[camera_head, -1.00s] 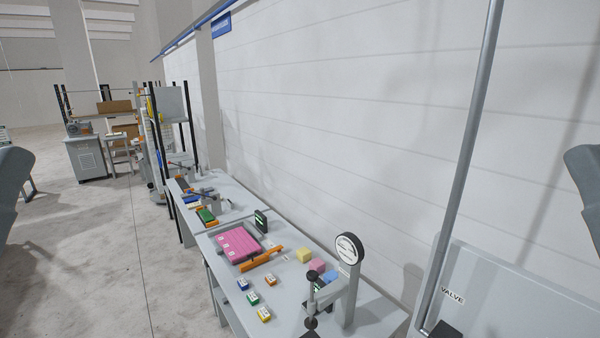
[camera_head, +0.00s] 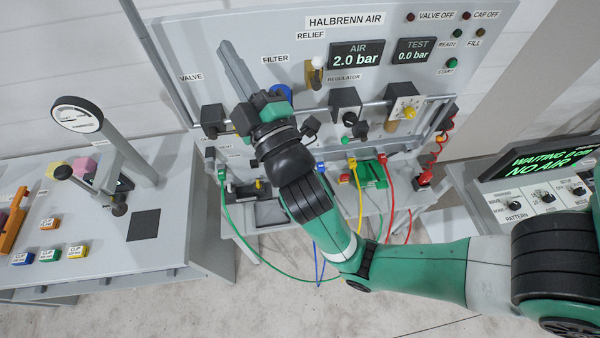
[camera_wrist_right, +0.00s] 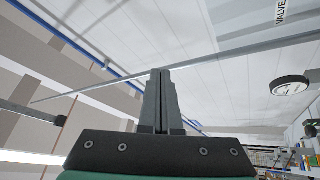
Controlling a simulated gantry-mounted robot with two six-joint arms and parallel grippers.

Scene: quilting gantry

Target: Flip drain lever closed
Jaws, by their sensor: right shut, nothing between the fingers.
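My right gripper (camera_head: 226,50) is in front of the upper left of the grey air panel (camera_head: 215,32). Its fingers are shut and empty, pointing up and left. The right wrist view shows its fingers (camera_wrist_right: 161,72) pressed together against a background of wall and ceiling. I cannot make out a drain lever for certain. A small label (camera_head: 225,147), too small to read, is left of my wrist, near a black block (camera_head: 213,116) below the VALVE label. My wrist and gripper hide part of the panel there. My left gripper is not in view.
Coloured hoses, including a green hose (camera_head: 224,215) and a yellow hose (camera_head: 359,200), hang below the panel. A grey bench (camera_head: 185,225) with a round gauge (camera_head: 77,115) stands left. A control console (camera_head: 515,190) stands right. A relief lever (camera_head: 317,68) sits right of my gripper.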

